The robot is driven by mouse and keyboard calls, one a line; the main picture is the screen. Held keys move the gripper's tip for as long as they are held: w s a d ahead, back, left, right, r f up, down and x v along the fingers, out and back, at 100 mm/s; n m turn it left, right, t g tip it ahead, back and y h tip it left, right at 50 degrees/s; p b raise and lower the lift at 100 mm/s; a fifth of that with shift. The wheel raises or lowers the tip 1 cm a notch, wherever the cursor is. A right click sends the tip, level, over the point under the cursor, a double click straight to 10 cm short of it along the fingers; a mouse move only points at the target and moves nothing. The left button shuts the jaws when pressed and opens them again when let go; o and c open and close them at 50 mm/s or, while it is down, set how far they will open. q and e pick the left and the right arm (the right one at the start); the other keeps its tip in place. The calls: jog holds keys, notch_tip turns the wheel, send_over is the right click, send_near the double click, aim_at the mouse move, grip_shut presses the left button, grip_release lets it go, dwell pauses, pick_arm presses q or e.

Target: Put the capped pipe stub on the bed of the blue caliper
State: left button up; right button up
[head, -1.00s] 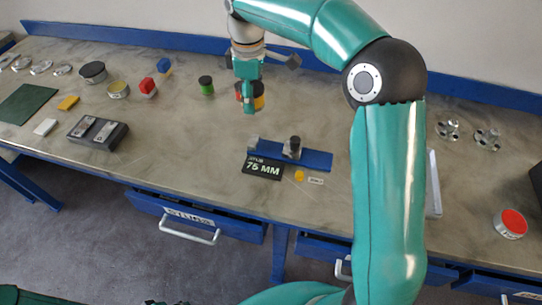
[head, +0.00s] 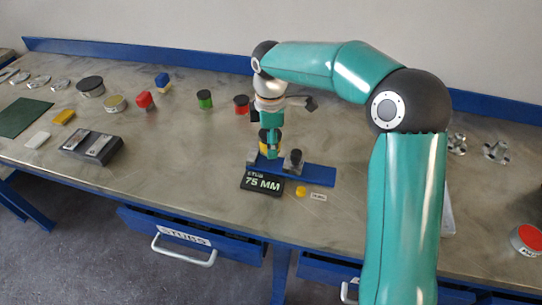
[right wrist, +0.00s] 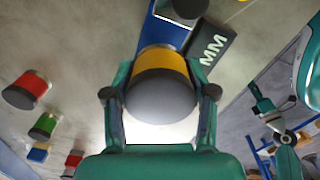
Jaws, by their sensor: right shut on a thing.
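The capped pipe stub, yellow with dark ends, shows in the head view (head: 263,147) and large in the right wrist view (right wrist: 162,90). My right gripper (head: 271,153) is shut on it, with a finger on each side in the right wrist view (right wrist: 160,100). The blue caliper (head: 318,176) lies on the bench with grey jaw blocks on its bed. The held stub is at the caliper's left part, near the left block; whether it touches the bed is hidden. A small teal gripper (right wrist: 262,106), probably my left, shows in the right wrist view; its fingers are unclear.
A black display (head: 262,184) reading 75 MM sits in front of the caliper, with a small yellow piece (head: 301,191) beside it. Green (head: 205,99) and red (head: 241,104) capped stubs stand behind to the left. The bench right of the display is mostly clear.

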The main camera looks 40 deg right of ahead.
aim_at(270, 163)
jog(key=shift+f, duration=2.7)
jog(key=o, duration=1.4)
jog(key=shift+f, duration=0.1)
jog(key=shift+o, duration=0.2)
notch_tip(270, 163, up, 12)
jog(key=shift+r+p, duration=0.1)
jog(key=shift+p, duration=0.2)
